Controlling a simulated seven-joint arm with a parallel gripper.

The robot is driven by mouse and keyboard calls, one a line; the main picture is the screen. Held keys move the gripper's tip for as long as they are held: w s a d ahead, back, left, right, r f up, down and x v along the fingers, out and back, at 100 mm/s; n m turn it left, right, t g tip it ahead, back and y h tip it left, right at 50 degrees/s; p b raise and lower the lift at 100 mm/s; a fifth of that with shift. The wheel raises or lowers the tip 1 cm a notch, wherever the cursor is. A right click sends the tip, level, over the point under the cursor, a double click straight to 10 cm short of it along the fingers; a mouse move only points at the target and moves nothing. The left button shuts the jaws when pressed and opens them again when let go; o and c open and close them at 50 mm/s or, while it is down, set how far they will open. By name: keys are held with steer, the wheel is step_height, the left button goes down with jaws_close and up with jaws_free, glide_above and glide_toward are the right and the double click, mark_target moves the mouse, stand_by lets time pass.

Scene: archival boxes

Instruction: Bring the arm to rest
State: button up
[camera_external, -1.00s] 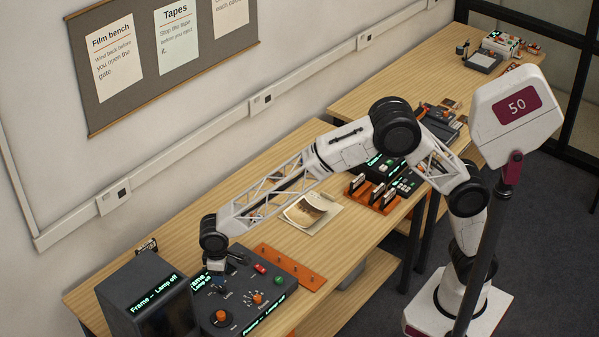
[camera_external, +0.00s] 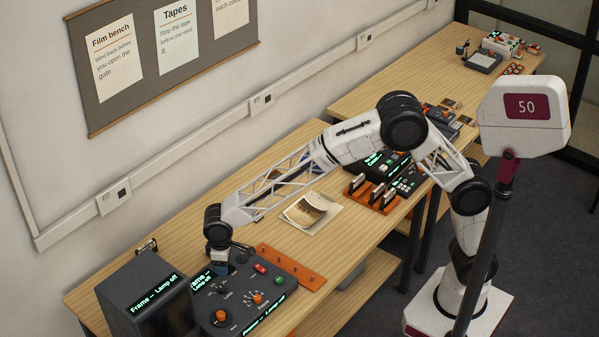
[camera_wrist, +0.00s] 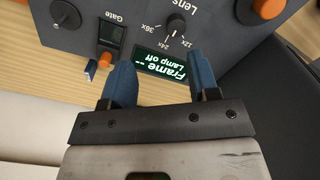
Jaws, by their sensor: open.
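My gripper (camera_wrist: 158,82) is open and empty in the wrist view, its two blue fingers spread apart. Between and beyond the fingers is the control panel (camera_wrist: 110,12), with a green display reading "Frame --" and "Lamp off" (camera_wrist: 166,64), a Lens knob (camera_wrist: 176,24) and an orange Gate switch (camera_wrist: 112,34). In the external view my arm reaches left across the bench, and my gripper (camera_external: 222,268) is low over the back edge of the panel (camera_external: 232,307). Its fingertips are too small there to tell whether they touch anything.
A dark box with a display (camera_external: 150,300) stands left of the panel. An orange strip with pegs (camera_external: 292,267) lies to its right, then a photo sheet (camera_external: 310,212) and an orange rack (camera_external: 372,194). Bare bench (camera_external: 185,240) lies behind.

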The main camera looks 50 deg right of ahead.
steer(key=s+d+r+m, duration=0.15)
steer(key=d+r, duration=0.35)
steer(key=d, duration=0.6)
steer(key=s+d+r+m+t, duration=0.1)
steer(key=s+d+r, duration=0.2)
steer(key=d+r, duration=0.55)
steer(key=s+d+r+m, duration=0.1)
steer(key=s+d+r, duration=0.15)
steer(key=d, duration=1.15)
steer(key=s+d+m+t, duration=0.1)
steer(key=s+d+m, duration=0.2)
steer(key=s+d, duration=2.1)
steer(key=shift+s+r+t, duration=0.3)
steer(key=shift+s+r, duration=0.05)
steer(key=shift+s, duration=0.8)
steer(key=shift+m, duration=0.25)
